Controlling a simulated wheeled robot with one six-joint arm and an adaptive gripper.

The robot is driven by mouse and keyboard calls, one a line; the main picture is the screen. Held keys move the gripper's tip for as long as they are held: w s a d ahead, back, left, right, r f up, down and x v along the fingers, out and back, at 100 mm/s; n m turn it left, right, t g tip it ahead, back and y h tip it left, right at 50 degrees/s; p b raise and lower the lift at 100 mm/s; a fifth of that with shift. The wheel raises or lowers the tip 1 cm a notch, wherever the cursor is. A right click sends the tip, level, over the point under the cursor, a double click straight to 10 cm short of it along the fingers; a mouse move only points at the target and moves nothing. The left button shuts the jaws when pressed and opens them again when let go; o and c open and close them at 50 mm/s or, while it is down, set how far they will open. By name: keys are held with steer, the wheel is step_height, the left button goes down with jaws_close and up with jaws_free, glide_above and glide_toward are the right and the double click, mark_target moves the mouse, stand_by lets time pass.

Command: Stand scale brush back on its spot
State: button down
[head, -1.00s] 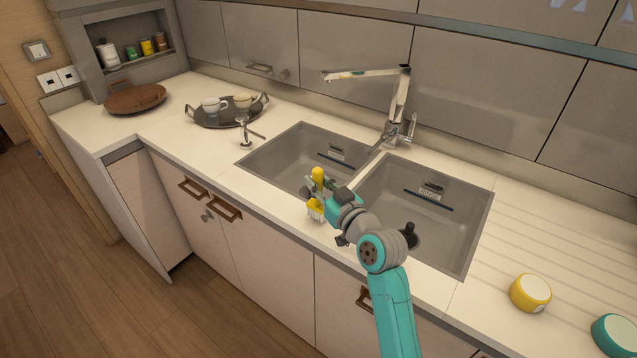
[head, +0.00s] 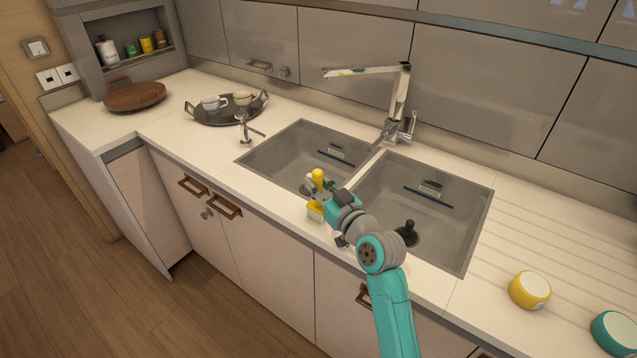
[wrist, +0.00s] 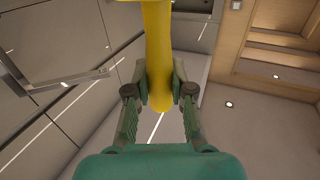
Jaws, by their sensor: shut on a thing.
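The scale brush (head: 316,210) has a yellow handle and pale bristles. In the head view it is upright, bristles down, at the front edge of the left sink basin. My gripper (head: 319,191) is shut on its handle. In the wrist view the yellow handle (wrist: 158,55) stands between the two green fingers of my gripper (wrist: 160,88). Whether the bristles touch the counter rim cannot be told. No marked spot for the brush can be made out.
The double sink (head: 465,225) lies behind and right of the brush, with a tall tap (head: 400,98). A yellow-sided pot (head: 530,290) and a teal one (head: 614,333) stand at right. A tray (head: 195,112) with cups and a brown round board (head: 135,97) are at left.

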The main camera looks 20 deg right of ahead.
steer(key=shift+f, duration=0.4)
stand_by(0.3)
steer(key=c, duration=0.9)
jaws_free()
steer(key=shift+c, duration=0.2)
steer(key=shift+s, duration=0.1)
steer(key=v, duration=0.8)
stand_by(0.5)
